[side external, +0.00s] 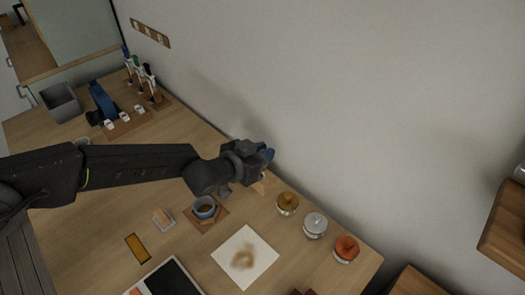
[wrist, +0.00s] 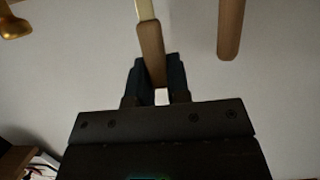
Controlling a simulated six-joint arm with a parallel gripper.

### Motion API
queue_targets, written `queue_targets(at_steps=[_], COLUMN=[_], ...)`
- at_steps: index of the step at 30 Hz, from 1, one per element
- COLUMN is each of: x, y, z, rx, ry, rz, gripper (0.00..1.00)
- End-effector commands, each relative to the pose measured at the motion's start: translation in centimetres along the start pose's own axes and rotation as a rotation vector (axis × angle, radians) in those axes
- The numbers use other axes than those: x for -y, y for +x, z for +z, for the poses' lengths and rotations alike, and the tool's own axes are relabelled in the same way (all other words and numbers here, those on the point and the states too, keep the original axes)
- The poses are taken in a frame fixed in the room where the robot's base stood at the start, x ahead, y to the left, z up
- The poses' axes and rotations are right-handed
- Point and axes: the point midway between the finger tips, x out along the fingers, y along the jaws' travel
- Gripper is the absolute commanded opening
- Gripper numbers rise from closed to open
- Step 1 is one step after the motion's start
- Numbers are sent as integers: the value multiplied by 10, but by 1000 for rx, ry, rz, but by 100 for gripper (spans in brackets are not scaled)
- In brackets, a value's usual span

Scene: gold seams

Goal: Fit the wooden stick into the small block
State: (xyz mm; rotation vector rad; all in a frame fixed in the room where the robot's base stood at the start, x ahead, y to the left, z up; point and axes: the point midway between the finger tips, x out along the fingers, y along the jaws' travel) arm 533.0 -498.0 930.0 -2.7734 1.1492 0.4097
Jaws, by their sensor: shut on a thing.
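My gripper (side external: 267,155) is at the back of the table near the wall in the side external view, its blue fingers turned away from the camera. In the wrist view my gripper (wrist: 158,78) is shut on a wooden stick (wrist: 151,48), brown with a paler upper end, slightly tilted. The stick's far end runs out of the wrist frame. A small light-wood piece (side external: 262,186) shows just below the gripper in the side external view, partly hidden by it; I cannot tell whether it is the small block. The held stick is not distinct in that view.
A second wooden rod (wrist: 230,28) hangs into the wrist view at right. White paper (side external: 246,257) lies nearby. A tool rack (side external: 140,112) is at back left.

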Motion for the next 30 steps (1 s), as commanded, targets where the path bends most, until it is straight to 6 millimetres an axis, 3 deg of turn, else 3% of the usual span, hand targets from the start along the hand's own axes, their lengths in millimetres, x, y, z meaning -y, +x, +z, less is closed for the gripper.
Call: queue_targets(at_steps=[27,28,30], x=[0,0,0], y=[1,1,1], z=[4,4,4], rx=[0,0,0], ry=[0,0,0], rz=[0,0,0], gripper=[0,20,26])
